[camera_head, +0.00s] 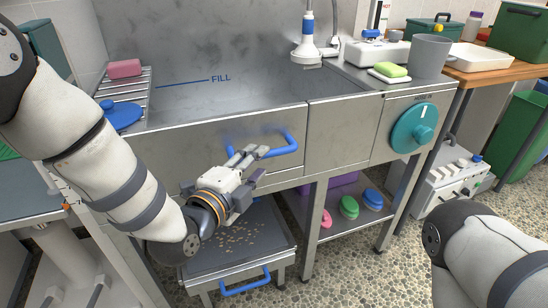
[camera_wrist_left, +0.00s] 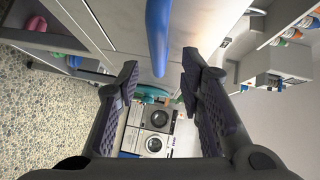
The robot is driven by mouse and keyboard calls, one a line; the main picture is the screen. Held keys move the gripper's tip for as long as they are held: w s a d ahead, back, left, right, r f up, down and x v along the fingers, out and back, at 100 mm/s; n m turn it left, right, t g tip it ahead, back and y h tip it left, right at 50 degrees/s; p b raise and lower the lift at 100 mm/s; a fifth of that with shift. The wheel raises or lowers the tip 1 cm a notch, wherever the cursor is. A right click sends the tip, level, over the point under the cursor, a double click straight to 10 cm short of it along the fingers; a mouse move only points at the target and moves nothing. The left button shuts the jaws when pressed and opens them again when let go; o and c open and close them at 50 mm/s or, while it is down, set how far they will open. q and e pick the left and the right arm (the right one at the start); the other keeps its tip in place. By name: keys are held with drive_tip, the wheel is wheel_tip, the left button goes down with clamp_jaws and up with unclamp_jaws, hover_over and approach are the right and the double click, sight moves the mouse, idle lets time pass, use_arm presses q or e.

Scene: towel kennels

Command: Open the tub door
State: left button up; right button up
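The metal tub (camera_head: 225,95) has a flat front door panel (camera_head: 185,155), flush with the tub front. A blue bar handle (camera_head: 292,141) is mounted on the door near its right end. My left gripper (camera_head: 252,172) is right in front of the door, by the left part of the handle, which it partly covers. In the left wrist view the gripper (camera_wrist_left: 160,78) is open, and the blue handle (camera_wrist_left: 158,30) runs down into the gap between the fingers. I cannot tell whether they touch. My right arm shows at lower right; its gripper is out of view.
Below the tub, a pull-out step (camera_head: 240,235) with a blue handle stands under my left gripper. A shelf to its right holds coloured brushes (camera_head: 349,207). A teal round dial (camera_head: 413,128) is on the right front panel. A pink soap (camera_head: 124,68) lies on the left rack.

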sight(266, 156)
use_arm(q)
drive_tip(key=x, duration=0.6)
drive_tip(key=shift+b, duration=0.35)
clamp_jaws()
